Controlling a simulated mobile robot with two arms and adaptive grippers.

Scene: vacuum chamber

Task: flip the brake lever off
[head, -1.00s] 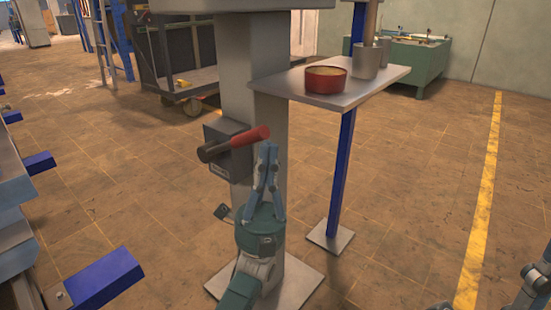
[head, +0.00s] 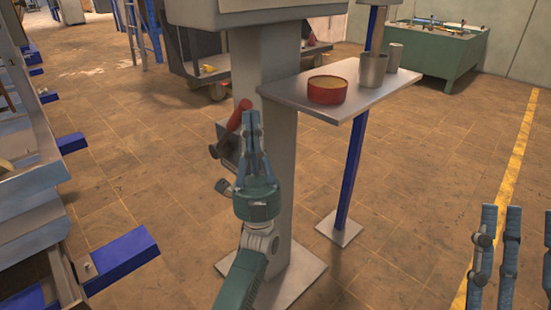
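The brake lever has a red handle (head: 239,115) on a dark shaft and joins a grey box (head: 229,145) on the side of a grey column. The handle tilts steeply, its red end up and to the right. My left gripper (head: 251,117) points upward in front of the column, its fingers meeting at the tips. The tips overlap the right side of the red handle in the picture; I cannot tell whether they touch it. No object shows between the fingers. My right gripper (head: 500,210) stands at the lower right edge, partly cut off, fingers apart and empty.
A grey shelf (head: 390,93) right of the column holds a red round tin (head: 327,90) and metal cups (head: 373,70). A blue post (head: 352,170) supports it. Blue-ended rack arms (head: 122,255) stick out at the left. Floor (head: 420,170) on the right is open.

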